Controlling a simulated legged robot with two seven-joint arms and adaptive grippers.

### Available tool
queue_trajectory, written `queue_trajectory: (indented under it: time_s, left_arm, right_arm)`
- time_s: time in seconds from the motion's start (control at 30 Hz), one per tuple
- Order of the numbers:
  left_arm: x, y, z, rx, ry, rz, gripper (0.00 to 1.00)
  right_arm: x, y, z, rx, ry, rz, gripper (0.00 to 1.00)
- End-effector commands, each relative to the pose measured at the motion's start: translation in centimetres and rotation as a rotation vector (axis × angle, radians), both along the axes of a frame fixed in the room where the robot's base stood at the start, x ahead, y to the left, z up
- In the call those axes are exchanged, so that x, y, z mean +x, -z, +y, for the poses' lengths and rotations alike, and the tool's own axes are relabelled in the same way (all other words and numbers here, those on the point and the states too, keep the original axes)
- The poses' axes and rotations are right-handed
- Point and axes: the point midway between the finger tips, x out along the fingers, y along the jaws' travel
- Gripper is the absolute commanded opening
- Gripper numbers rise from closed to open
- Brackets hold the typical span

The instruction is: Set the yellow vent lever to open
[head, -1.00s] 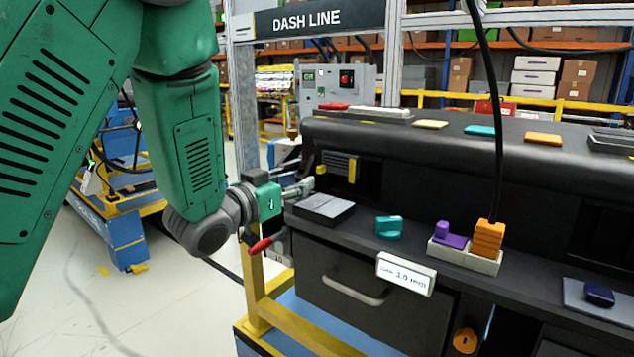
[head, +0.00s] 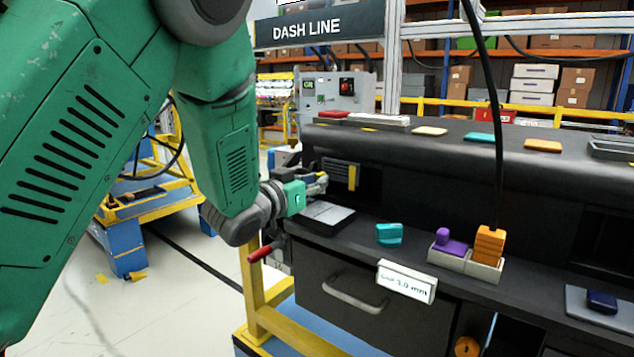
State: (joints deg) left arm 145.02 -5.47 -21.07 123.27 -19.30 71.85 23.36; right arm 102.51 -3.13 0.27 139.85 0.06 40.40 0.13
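The yellow vent lever (head: 352,177) is a small upright yellow tab on the dark slatted vent (head: 338,173) at the left end of the dashboard. My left gripper (head: 322,181) is just left of the vent, pointing right toward it, with a visible gap to the lever. Its fingers are small in view and partly overlap the vent's left edge; whether they are apart or together cannot be told. My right gripper is not in view.
A teal knob (head: 389,234) and a grey tray (head: 470,262) with purple and orange pieces stand further right. A red-handled part (head: 262,253) sticks out below my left wrist.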

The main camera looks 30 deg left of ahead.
Motion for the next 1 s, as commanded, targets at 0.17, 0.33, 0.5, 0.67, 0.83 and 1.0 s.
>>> queue_trajectory:
  time_s: [0.17, 0.33, 0.5, 0.67, 0.83, 1.0]
  left_arm:
    - [-0.1, 0.0, -1.3, -0.002, 0.002, 0.001, 0.0]
    - [-0.2, 0.0, -2.8, -0.001, 0.001, 0.001, 0.0]
    - [-0.2, 0.0, -2.7, 0.0, 0.0, 0.001, 0.0]
    - [-0.2, 0.0, -2.7, 0.0, 0.0, 0.001, 0.31]
    - [-0.2, 0.0, -2.7, 0.0, 0.0, 0.001, 0.31]
    - [-0.9, 0.1, -2.6, -0.001, -0.001, 0.002, 0.31]
  right_arm:
    - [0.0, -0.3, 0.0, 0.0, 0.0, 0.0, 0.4]
    - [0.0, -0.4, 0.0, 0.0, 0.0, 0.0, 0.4]
    - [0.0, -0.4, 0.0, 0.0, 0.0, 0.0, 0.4]
    - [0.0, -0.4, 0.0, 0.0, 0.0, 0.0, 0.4]
    - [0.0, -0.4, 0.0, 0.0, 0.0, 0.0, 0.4]
    - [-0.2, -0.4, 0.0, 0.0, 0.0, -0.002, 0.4]
